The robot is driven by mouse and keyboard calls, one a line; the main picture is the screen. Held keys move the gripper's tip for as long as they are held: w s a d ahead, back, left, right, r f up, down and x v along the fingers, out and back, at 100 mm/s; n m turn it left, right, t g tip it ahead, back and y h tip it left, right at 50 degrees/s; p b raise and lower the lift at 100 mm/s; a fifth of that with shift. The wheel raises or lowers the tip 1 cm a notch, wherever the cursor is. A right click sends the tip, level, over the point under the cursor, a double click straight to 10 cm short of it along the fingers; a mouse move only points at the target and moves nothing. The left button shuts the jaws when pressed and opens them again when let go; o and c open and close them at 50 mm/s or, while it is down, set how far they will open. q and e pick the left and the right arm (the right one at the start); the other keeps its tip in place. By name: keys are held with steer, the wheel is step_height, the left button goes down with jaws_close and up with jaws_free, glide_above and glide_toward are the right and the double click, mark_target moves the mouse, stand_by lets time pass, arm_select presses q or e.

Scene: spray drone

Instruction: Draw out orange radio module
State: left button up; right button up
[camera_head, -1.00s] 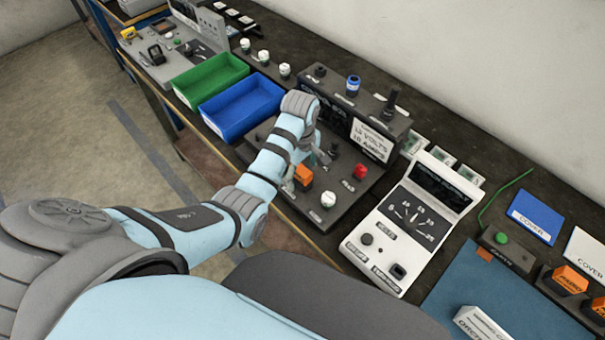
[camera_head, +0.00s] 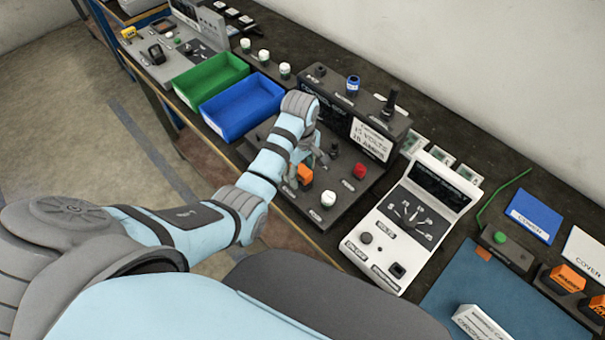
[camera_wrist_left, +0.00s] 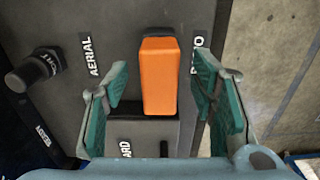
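The orange radio module (camera_head: 304,174) stands in the dark grey sloped panel of the test bench. In the left wrist view the orange module (camera_wrist_left: 160,75) sits upright in its slot, between the AERIAL label and a partly hidden label on the right. My left gripper (camera_wrist_left: 163,100) is open, with one teal-padded finger on each side of the module and a visible gap on both sides. In the head view my left gripper (camera_head: 312,155) is over the panel at the module, partly hidden by my own wrist. My right gripper is not in view.
A white knob (camera_head: 328,199) and a red knob (camera_head: 360,171) stand close to the module. A white meter unit (camera_head: 412,220) is to the right. Blue (camera_head: 241,110) and green (camera_head: 211,82) bins are to the left. More orange modules (camera_head: 570,278) stand at the far right.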

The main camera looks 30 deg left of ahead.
arm_select(q)
jaws_close()
steer(key=shift+r, duration=0.15)
